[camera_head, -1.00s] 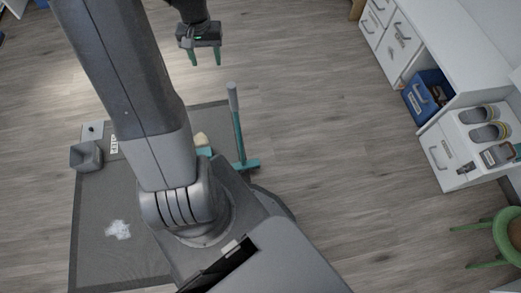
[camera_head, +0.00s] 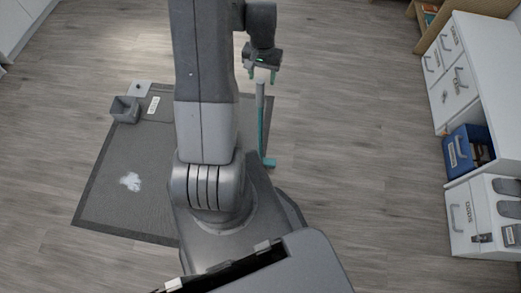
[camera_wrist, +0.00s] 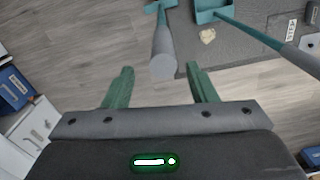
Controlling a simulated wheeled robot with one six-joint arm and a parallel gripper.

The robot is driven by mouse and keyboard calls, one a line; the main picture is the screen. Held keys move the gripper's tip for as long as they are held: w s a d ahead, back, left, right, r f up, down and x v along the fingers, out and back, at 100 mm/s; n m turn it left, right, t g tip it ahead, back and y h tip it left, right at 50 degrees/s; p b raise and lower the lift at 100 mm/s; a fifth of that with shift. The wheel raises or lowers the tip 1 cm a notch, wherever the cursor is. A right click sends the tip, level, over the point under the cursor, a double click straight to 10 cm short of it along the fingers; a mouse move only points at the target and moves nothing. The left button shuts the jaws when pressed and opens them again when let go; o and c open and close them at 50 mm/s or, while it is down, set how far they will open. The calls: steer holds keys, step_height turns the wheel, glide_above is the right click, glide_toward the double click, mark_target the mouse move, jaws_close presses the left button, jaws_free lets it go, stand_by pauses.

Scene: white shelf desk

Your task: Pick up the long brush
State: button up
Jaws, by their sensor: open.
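The long brush (camera_head: 261,125) stands roughly upright on the floor at the right edge of the dark mat, with a grey grip on top, a teal shaft and a teal head. In the wrist view its grey grip end (camera_wrist: 162,58) points toward me between the fingertips, and the teal head shows beyond it. My gripper (camera_head: 262,76) is open, with teal fingers pointing down just above the grip end. In the wrist view the fingers (camera_wrist: 159,72) are either side of the grip end, with gaps. Contact cannot be seen.
A teal long-handled dustpan (camera_wrist: 213,13) stands beside the brush, its handle reaching right; a beige lump (camera_wrist: 207,36) lies near it. The mat (camera_head: 103,205) bears a grey bin (camera_head: 124,109) and a white patch (camera_head: 131,181). White shelf units (camera_head: 490,85) stand at the right. Floor between is clear.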

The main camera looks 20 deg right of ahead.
mark_target(260, 87)
steer(key=shift+s+a+f, duration=0.1)
steer(key=shift+a+f, duration=0.1)
steer(key=shift+f, duration=1.2)
steer(key=shift+a+f, duration=0.15)
steer(key=shift+f, duration=1.2)
jaws_close()
